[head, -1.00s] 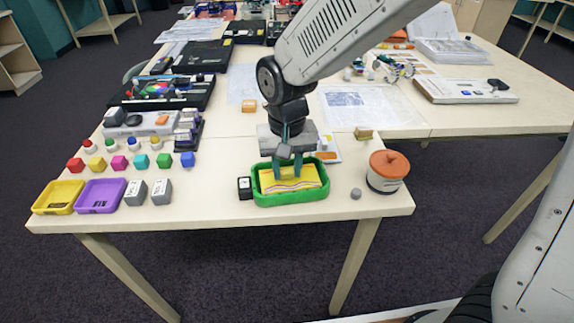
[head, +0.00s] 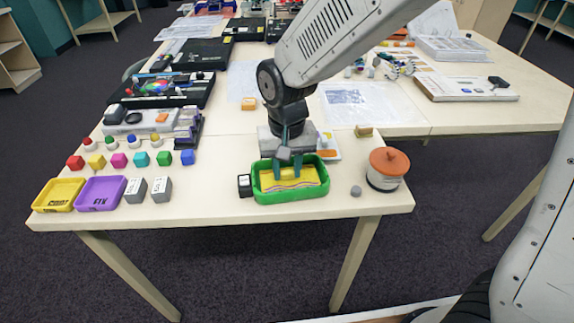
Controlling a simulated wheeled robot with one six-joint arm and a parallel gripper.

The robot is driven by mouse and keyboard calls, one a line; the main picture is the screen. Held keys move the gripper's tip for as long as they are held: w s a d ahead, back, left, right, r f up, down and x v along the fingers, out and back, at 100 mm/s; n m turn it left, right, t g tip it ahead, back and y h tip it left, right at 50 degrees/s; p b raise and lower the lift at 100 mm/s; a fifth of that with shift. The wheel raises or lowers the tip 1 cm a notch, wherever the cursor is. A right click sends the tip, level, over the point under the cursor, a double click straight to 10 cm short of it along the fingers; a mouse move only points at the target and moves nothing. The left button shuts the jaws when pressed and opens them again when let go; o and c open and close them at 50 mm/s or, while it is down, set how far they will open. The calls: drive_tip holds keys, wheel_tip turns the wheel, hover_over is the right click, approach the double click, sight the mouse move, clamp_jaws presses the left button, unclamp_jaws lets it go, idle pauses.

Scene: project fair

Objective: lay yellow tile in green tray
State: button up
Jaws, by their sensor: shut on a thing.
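The yellow tile (head: 300,182), a flat yellow piece with thin coloured layers along its front edge, is inside the green tray (head: 291,196) near the table's front edge. My gripper (head: 287,174) points down into the tray, with its fingers shut on the tile's upper part. The tile looks roughly level within the tray walls. I cannot tell whether its underside touches the tray floor.
A small black-and-white cube (head: 245,186) stands just left of the tray. A grey knob (head: 356,191) and a jar with an orange lid (head: 386,170) stand to its right. Yellow (head: 43,207) and purple (head: 86,205) trays are at the far left. Bare table lies left of the cube.

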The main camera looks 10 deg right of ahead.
drive_tip(key=shift+f, duration=0.35)
drive_tip(key=o, duration=1.5)
drive_tip(key=shift+c, duration=0.2)
drive_tip(key=shift+r, duration=0.1)
drive_tip(key=shift+r, duration=3.4)
